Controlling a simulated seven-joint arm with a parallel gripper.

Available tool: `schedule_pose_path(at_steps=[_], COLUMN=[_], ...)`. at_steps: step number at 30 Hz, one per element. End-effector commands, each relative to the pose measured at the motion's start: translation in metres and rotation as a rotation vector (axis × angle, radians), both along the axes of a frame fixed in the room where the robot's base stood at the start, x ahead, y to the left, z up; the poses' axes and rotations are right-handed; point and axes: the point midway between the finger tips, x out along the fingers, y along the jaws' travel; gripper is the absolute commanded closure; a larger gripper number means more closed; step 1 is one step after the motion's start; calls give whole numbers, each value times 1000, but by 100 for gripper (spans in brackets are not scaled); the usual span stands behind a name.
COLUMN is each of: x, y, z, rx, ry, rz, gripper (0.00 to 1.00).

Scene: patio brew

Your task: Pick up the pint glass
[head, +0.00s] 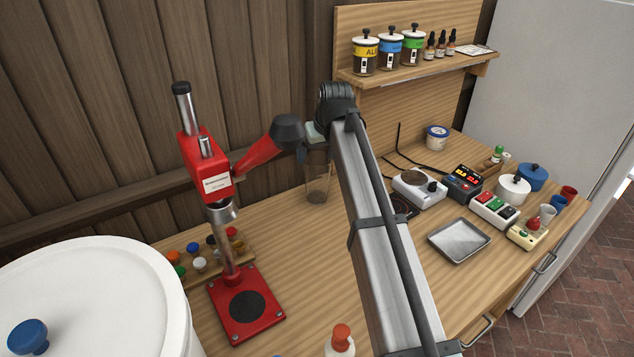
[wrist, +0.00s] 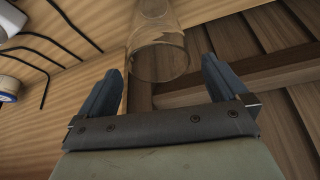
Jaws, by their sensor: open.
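The pint glass (head: 317,188) is clear and stands upright on the wooden bench, behind the red bottle capper and beside my arm. My gripper shows in the wrist view (wrist: 164,88) with its two dark fingers apart and nothing held between them. In the wrist view the glass (wrist: 159,50) lies just beyond the fingers, with its near end close to the gap between the fingertips. In the head view my arm and the capper's red handle hide most of the gripper and the upper part of the glass.
The red bottle capper (head: 245,304) stands close to the left, its handle reaching toward my arm. A metal tray (head: 459,240), a scale (head: 419,188) and control boxes stand to the right. A large white bucket (head: 100,290) is at front left. A shelf (head: 418,68) with jars is behind.

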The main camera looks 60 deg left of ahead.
Motion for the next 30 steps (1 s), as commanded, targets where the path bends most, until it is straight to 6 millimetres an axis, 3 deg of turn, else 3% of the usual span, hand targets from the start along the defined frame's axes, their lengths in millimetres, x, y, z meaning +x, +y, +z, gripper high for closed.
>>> schedule_pose_path(at_steps=[4, 16, 24, 30], x=[2, 5, 9, 9], y=[8, 16, 30, 32], z=[-18, -37, -68, -73], rx=[-1, -2, -1, 1], ry=[0, -1, -1, -1], rz=[0, 0, 0, 0], gripper=[0, 0, 0, 0])
